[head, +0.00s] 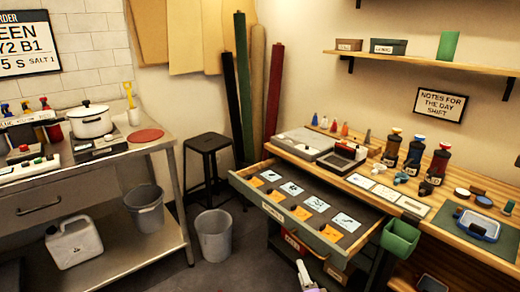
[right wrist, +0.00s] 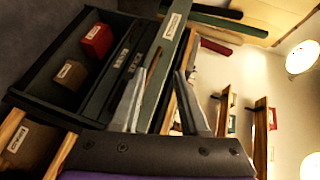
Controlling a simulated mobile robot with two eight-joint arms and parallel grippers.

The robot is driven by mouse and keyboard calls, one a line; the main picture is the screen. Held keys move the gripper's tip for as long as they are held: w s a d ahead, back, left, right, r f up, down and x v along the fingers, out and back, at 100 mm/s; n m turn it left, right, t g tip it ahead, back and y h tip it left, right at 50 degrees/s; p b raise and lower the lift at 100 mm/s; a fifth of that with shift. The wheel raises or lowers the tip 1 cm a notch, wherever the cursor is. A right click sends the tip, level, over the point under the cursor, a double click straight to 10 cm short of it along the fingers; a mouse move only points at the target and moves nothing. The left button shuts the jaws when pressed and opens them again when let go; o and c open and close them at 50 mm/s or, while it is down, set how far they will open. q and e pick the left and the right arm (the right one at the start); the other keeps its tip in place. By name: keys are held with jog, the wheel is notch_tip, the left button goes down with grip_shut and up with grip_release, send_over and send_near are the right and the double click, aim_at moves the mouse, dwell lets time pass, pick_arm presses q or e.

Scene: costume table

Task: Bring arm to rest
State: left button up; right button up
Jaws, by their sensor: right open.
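My right gripper (head: 304,274) shows at the bottom edge of the head view, in front of the drawer cabinet and below the open top drawer (head: 322,247). In the right wrist view, its two fingers (right wrist: 160,75) stand apart with nothing held between them. Behind the fingers is an open drawer (right wrist: 45,92) with a red box (right wrist: 97,40), a brown box (right wrist: 70,74) and dark labelled strips. I cannot tell whether a finger touches the drawer's edge. My left gripper is in neither view.
The top drawer holds several cards and orange pieces. A green bin (head: 400,239) hangs at the wooden bench's (head: 475,255) front. A grey bucket (head: 214,236) and a black stool (head: 207,145) stand left of the drawers. Some floor between the metal table (head: 100,172) and drawers is clear.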

jog(key=s+d+f+n+g, duration=0.2)
jog(key=s+n+g, duration=0.25)
jog(key=s, duration=0.55)
jog(key=s+d+f+n+g+h, duration=0.1)
jog(key=s+f+n+g, duration=0.15)
jog(key=s+n, duration=0.6)
jog(key=s+d+f+n+g, duration=0.2)
jog(key=s+n+g, duration=0.15)
jog(key=s, duration=0.95)
pick_arm(q)
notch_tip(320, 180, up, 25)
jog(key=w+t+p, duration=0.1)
jog(key=p, duration=2)
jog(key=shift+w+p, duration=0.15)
jog(key=shift+p, duration=0.2)
pick_arm(e)
notch_tip(320, 180, up, 25)
jog(key=w, duration=0.1)
jog(key=shift+w+a+m, duration=0.15)
jog(key=shift+w+m, duration=0.15)
jog(key=shift+m, duration=0.15)
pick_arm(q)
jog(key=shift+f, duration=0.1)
pick_arm(e)
jog(key=shift+s+t, duration=0.15)
jog(key=shift+t, duration=0.1)
